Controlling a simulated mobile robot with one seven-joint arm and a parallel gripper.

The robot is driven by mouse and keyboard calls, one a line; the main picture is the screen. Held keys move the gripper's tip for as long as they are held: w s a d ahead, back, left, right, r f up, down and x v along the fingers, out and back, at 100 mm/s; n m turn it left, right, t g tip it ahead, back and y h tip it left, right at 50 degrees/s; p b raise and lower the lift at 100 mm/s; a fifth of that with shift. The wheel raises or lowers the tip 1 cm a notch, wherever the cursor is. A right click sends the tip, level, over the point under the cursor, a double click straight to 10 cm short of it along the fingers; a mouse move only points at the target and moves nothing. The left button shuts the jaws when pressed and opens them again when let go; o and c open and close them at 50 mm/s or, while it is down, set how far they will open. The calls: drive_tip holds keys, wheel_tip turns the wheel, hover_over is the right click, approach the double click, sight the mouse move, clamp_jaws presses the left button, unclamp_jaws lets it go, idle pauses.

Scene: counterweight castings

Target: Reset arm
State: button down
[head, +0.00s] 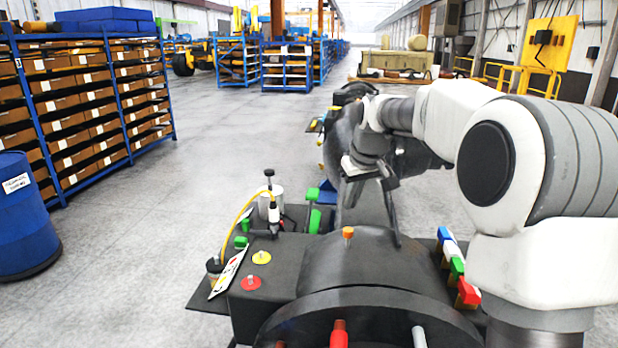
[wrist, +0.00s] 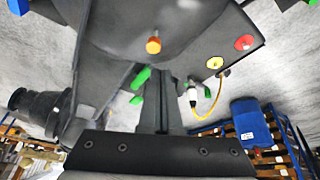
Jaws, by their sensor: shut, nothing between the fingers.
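My arm reaches in from the right of the head view, bends over, and holds my gripper (head: 368,182) above the dark machine body (head: 345,262). The gripper is empty. In the wrist view, the dark fingers (wrist: 165,100) stand up together from the wide palm plate at the bottom, with nothing held between them. An orange knob (head: 348,233) on the machine's top lies below and nearer than the gripper; it also shows in the wrist view (wrist: 153,45). Whether the fingertips touch the dark body is hard to tell.
Red (head: 251,282) and yellow (head: 261,257) knobs, a cable-fed connector (head: 274,215) and green handles (head: 314,220) lie left of the gripper. Coloured blocks (head: 457,267) line the right side. A blue drum (head: 24,220) and a shelf rack (head: 90,100) stand left, with open floor between.

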drive_tip(key=s+m+h+b, duration=0.15)
drive_tip(key=s+b, duration=0.25)
drive_tip(key=s, duration=1.6)
drive_tip(key=s+f+m+b, duration=0.1)
drive_tip(key=s+f, duration=0.3)
drive_tip(key=s, duration=0.4)
drive_tip(key=s+f+m+t+b, duration=0.1)
drive_tip(key=s+f, duration=0.3)
drive_tip(key=s, duration=0.3)
drive_tip(key=shift+s+d, duration=0.2)
drive_tip(key=shift+s, duration=0.15)
